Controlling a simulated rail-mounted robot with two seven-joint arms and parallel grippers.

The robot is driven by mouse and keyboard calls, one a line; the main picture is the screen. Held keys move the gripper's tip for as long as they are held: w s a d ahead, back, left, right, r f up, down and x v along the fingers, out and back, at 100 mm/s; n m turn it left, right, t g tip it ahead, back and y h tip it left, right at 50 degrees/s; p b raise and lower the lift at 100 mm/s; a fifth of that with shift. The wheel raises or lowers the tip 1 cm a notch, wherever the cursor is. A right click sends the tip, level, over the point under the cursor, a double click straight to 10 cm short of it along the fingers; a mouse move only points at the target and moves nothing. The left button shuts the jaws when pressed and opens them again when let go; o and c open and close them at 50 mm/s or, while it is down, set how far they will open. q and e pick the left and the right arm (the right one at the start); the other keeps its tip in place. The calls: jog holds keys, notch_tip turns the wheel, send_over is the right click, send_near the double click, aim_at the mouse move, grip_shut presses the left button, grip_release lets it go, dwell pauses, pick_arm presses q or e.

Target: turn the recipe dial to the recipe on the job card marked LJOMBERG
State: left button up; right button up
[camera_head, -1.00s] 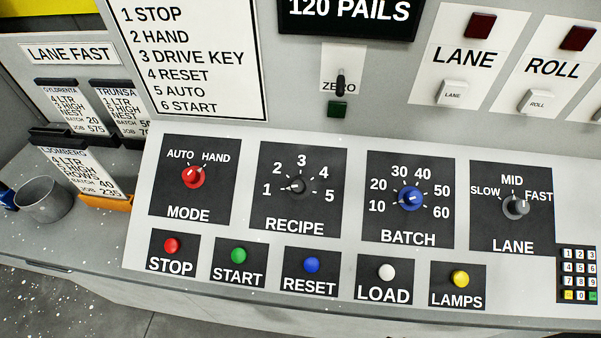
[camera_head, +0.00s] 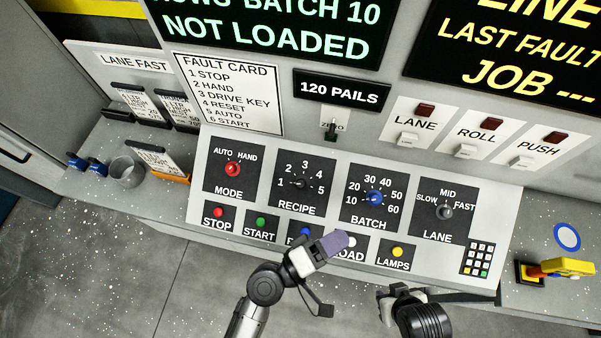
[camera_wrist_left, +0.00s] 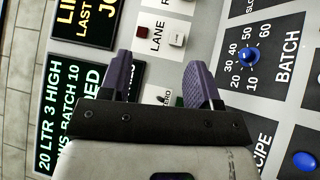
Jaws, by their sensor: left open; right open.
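The recipe dial (camera_head: 300,183) is a small dark knob on the panel, marked 1 to 5; its pointer appears to be at 1. The LJOMBERG job card (camera_head: 147,157) leans in an orange holder at left; its print is too small to read now. My left gripper (camera_head: 335,274) is open and empty, in front of the lower button row, below and right of the dial, touching nothing visible. Its two spread fingers show in the left wrist view (camera_wrist_left: 161,82), where part of the RECIPE label shows and the dial is hidden. My right gripper (camera_head: 421,292) is open and empty near the panel's front edge.
The mode dial (camera_head: 233,169) is left of the recipe dial and the blue batch dial (camera_head: 375,198) right. Buttons including STOP (camera_head: 218,212) and START (camera_head: 261,223) lie below. A grey pail (camera_head: 127,172) stands left. A display (camera_head: 275,30) reads BATCH 10, NOT LOADED.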

aim_at(300, 185)
pick_arm(q)
jog(key=w+a+n+t+y, duration=0.4)
jog(key=w+n+t+y, duration=0.3)
jog(key=n, duration=1.1)
jog(key=a+f+n+g+y, duration=0.35)
jog(key=f+n+y, duration=0.55)
jog(key=f+n, duration=0.35)
jog(key=shift+n, duration=0.35)
jog(key=x, duration=0.4)
jog(key=a+x, duration=0.1)
jog(key=x, duration=0.8)
jog(key=shift+w+a+r+p, duration=0.15)
jog(key=shift+w+r+p, duration=0.1)
jog(key=shift+r+p, duration=0.1)
pick_arm(e)
jog(key=shift+s+r, duration=0.1)
jog(key=shift+r, duration=0.55)
